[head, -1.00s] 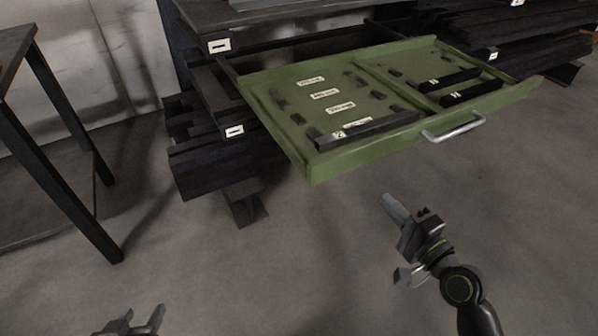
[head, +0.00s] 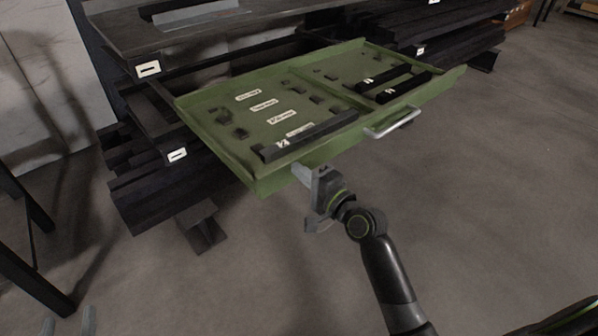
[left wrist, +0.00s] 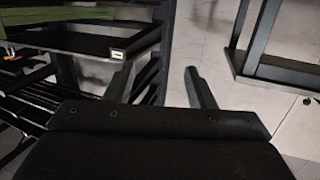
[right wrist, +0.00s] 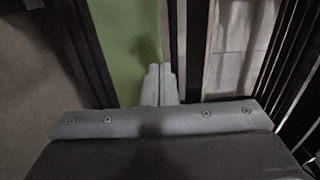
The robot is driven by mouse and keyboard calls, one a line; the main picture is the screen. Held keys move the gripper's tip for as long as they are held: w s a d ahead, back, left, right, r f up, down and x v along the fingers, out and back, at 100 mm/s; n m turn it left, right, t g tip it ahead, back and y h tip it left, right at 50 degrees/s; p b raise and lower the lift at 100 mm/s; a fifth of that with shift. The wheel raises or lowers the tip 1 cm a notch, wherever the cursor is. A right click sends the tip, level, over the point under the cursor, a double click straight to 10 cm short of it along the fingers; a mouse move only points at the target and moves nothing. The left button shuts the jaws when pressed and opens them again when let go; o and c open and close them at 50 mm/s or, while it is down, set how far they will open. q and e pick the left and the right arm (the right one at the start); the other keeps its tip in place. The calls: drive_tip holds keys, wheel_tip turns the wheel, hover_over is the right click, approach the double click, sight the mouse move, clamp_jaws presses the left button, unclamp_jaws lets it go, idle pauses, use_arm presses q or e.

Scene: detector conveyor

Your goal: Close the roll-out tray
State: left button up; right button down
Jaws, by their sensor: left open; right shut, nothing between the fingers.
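The green roll-out tray (head: 262,172) stands pulled out from the dark rack, with a silver bar handle (head: 391,122) on its front. Black bars and several small labels lie in it. My right gripper (head: 300,171) is shut and empty at the tray's front wall, left of the handle; whether it touches cannot be told. In the right wrist view its fingertips (right wrist: 160,72) are together before the green panel (right wrist: 125,45). My left gripper (head: 68,327) is open and empty at the bottom left, well away from the tray; its spread fingers show in the left wrist view (left wrist: 160,75).
The dark rack (head: 150,68) has stacked dark beams under the tray and more at the back right. A dark table frame (head: 30,255) stands at the left. The grey floor (head: 500,200) is clear in front and to the right.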

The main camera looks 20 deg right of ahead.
use_arm(q)
drive_tip(key=shift+w+r+t, duration=0.15)
drive_tip(key=shift+r+t, duration=0.25)
drive_tip(key=shift+r, duration=0.35)
use_arm(e)
drive_tip(key=shift+w+a, duration=0.2)
drive_tip(key=shift+w, duration=0.25)
